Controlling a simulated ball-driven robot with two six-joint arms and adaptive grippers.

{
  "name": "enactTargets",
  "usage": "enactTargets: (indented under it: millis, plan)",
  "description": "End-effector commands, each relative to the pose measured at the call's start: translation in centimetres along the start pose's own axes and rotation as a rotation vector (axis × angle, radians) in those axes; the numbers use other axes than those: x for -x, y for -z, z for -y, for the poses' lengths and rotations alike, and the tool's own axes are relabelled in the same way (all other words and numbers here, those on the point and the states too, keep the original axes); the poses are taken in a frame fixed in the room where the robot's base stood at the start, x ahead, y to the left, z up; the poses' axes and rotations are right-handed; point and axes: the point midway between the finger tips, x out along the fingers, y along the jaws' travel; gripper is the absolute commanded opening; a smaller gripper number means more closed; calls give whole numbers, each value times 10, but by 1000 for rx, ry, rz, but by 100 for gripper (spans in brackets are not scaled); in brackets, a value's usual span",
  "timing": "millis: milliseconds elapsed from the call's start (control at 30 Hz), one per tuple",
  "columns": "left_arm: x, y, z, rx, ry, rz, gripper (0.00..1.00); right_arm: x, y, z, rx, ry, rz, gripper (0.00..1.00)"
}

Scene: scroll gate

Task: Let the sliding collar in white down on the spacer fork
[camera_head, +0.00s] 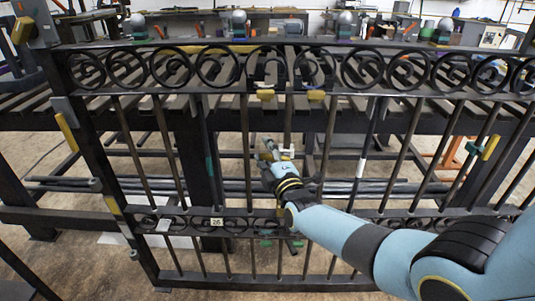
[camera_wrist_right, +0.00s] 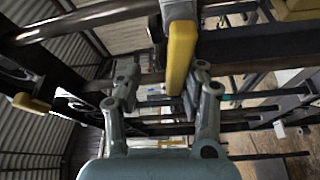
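In the right wrist view the right gripper's fingers (camera_wrist_right: 163,80) stand apart. A yellow piece (camera_wrist_right: 181,55) with a pale grey-white part (camera_wrist_right: 179,11) above it shows at the right finger; I cannot tell whether they touch. I cannot tell for certain which piece is the spacer fork. My left gripper is not in view.
The dark gate (camera_head: 115,205) has scroll rings along its top and bottom rails. Yellow blocks (camera_head: 316,95) hang under the top rail. Another bar carries a white band (camera_head: 362,166), and another a teal band (camera_head: 210,166). A slatted bench (camera_head: 225,105) stands behind.

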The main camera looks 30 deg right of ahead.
Motion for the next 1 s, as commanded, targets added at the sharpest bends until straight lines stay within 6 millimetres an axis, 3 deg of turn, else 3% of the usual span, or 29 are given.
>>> enactTargets:
  millis: [167,600,800,1000]
  plan:
    - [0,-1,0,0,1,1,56,13,-1,1,2,1,0,38]
    - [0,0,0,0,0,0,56,102,0,1,0,2,0,38]
    - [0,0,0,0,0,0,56,118,1,1,0,1,-1,38]
    - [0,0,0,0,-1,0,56,120,1,0,0,0,-1,38]
